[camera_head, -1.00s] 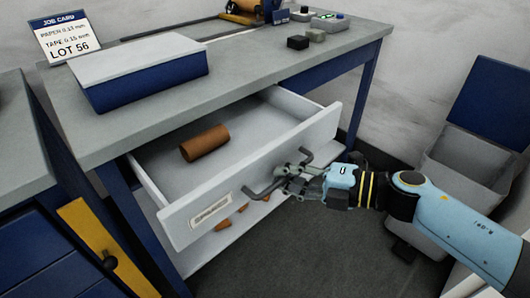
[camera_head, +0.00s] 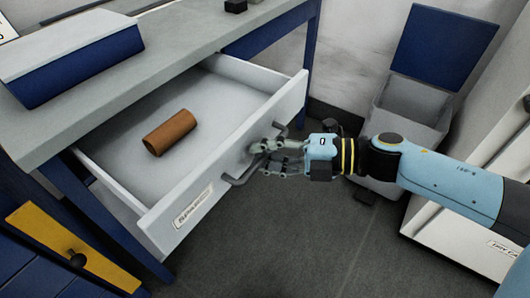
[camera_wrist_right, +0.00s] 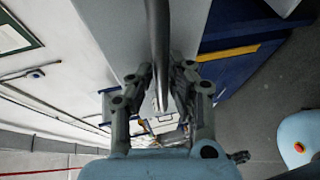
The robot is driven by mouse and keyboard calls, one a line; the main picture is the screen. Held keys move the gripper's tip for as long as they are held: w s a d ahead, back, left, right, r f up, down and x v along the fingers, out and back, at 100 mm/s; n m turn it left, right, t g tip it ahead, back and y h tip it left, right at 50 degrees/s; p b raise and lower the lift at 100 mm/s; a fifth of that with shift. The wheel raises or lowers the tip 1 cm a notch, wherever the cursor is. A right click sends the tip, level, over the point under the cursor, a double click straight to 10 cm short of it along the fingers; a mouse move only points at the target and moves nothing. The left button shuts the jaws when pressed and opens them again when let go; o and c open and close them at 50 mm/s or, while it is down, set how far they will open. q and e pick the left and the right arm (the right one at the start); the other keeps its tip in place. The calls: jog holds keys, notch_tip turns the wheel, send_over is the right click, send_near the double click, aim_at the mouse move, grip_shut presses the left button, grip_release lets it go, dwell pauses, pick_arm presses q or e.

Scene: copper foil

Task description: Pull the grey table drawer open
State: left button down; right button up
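The grey drawer (camera_head: 185,215) stands well out from under the table, its pale front facing me with a label at the lower left. Its dark bar handle (camera_head: 240,180) shows on both sides of my right gripper (camera_head: 262,158). In the right wrist view the handle bar (camera_wrist_right: 158,45) runs between the two fingers of the right gripper (camera_wrist_right: 160,85), which are closed in close on either side of it. A brown roll (camera_head: 170,132) lies on the drawer floor. My left gripper is not in view.
A blue box with a grey lid (camera_head: 85,60) sits on the grey tabletop (camera_head: 190,55). A grey bin (camera_head: 410,110) with a blue panel stands at the back right. A yellow-edged blue cabinet (camera_head: 70,245) is at lower left. The floor (camera_head: 300,235) before the drawer is clear.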

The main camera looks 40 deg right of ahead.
jog(key=shift+o, duration=1.3)
jog(key=shift+f, duration=0.1)
jog(key=shift+s, duration=0.1)
jog(key=v, duration=1.2)
